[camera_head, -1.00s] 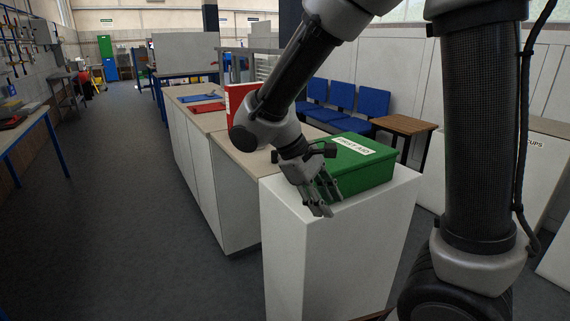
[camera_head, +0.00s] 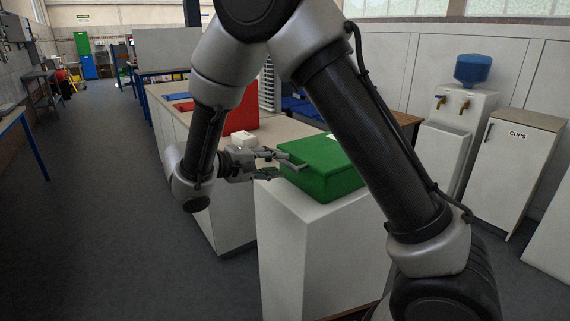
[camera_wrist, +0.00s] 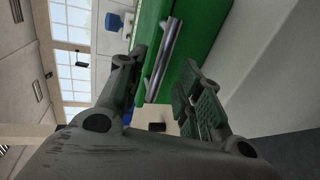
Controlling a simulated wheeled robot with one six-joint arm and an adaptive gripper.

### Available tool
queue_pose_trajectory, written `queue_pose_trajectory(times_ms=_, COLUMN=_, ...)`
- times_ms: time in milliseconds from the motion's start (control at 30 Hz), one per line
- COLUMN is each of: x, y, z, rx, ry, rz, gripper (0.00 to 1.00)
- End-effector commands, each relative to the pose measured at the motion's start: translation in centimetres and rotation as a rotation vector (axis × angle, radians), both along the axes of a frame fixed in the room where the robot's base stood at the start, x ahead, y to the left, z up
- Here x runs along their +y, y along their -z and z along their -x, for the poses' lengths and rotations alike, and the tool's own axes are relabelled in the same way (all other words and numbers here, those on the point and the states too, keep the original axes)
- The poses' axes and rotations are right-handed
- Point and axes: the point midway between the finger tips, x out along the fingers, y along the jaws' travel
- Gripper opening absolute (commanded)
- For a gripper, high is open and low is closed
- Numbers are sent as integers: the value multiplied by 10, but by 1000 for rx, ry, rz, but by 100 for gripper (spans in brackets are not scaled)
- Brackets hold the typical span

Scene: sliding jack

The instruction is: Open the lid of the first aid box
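The green first aid box (camera_head: 325,180) sits on a white cabinet, its lid (camera_head: 320,153) shut. My arm hides part of its right side and white label. My gripper (camera_head: 286,163) is at the box's left side, level with its upper part, pointing right with fingers apart. In the wrist view, the box's green face (camera_wrist: 185,45) carries a silver bar handle (camera_wrist: 163,58). My gripper (camera_wrist: 160,80) is open there, one finger on each side of the handle in the picture. I cannot tell whether either finger touches the box.
The white cabinet (camera_head: 295,245) stands at the end of a long counter (camera_head: 185,115). A red object (camera_head: 241,112) and small white item (camera_head: 243,139) are behind my gripper. A water dispenser (camera_head: 465,110) and cups cabinet (camera_head: 515,165) stand right. The left floor is clear.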

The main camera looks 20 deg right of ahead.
Motion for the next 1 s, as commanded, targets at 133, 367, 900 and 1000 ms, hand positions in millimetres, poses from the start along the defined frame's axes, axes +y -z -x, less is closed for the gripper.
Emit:
queue_pose_trajectory(times_ms=133, x=-23, y=6, z=-6, rx=1, ry=4, rz=-1, gripper=35)
queue_pose_trajectory(times_ms=367, x=-36, y=10, z=-11, rx=3, ry=0, rz=-1, gripper=35)
queue_pose_trajectory(times_ms=900, x=-36, y=11, z=-11, rx=3, ry=0, rz=-1, gripper=0)
queue_pose_trajectory(times_ms=1000, x=-35, y=10, z=-11, rx=3, ry=0, rz=-2, gripper=0)
